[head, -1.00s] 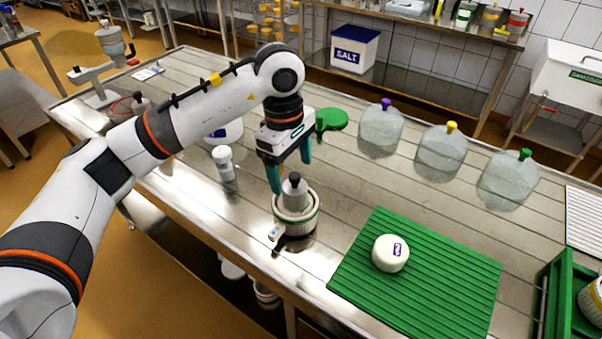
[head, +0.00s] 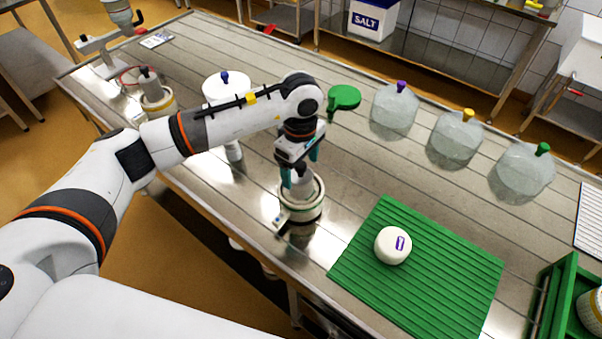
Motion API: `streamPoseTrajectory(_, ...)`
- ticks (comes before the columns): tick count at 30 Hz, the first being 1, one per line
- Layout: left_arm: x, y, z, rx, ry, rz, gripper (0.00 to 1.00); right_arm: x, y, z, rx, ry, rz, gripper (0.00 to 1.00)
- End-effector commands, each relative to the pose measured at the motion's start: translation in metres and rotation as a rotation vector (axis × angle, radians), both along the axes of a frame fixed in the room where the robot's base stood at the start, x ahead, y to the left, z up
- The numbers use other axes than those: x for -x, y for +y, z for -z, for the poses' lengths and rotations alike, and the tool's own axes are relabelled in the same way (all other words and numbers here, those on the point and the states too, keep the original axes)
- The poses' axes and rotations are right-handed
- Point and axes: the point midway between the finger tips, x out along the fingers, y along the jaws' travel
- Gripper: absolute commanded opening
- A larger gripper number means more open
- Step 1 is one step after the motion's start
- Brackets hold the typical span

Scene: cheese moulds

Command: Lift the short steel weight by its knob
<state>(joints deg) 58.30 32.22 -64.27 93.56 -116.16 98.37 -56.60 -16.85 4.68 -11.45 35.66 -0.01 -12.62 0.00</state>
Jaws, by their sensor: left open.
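A steel weight (head: 303,185) sits upright in a white mould (head: 304,212) near the table's front edge. Its black knob, seen earlier, is now hidden behind my left gripper (head: 300,170). The left gripper points down over the weight, its teal fingers open and spread around the knob's place. I cannot tell whether the fingers touch it. Another weight with a dark knob (head: 145,72) stands in a mould (head: 158,104) at the far left. My right gripper is not in view.
A green ribbed mat (head: 430,285) with a white cheese (head: 393,245) lies to the right. A green paddle-shaped thing (head: 344,97) and a white tub (head: 225,85) are near my arm.

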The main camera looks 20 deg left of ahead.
Motion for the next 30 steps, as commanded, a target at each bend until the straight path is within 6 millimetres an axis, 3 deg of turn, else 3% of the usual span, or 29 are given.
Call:
streamPoseTrajectory(1,0.001,-0.002,0.003,-0.001,0.005,0.000,0.80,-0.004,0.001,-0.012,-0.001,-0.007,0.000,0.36)
streamPoseTrajectory(6,0.000,-0.001,0.023,0.001,0.001,0.000,0.80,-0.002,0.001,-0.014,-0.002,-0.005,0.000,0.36)
streamPoseTrajectory(14,0.000,-0.001,0.026,0.000,-0.001,0.000,0.78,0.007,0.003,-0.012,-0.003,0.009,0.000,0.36)
streamPoseTrajectory(25,0.000,-0.001,0.025,0.001,-0.001,0.000,0.18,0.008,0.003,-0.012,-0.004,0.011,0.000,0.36)
streamPoseTrajectory(30,-0.001,-0.001,0.024,0.002,-0.003,0.000,0.15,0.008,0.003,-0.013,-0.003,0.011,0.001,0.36)
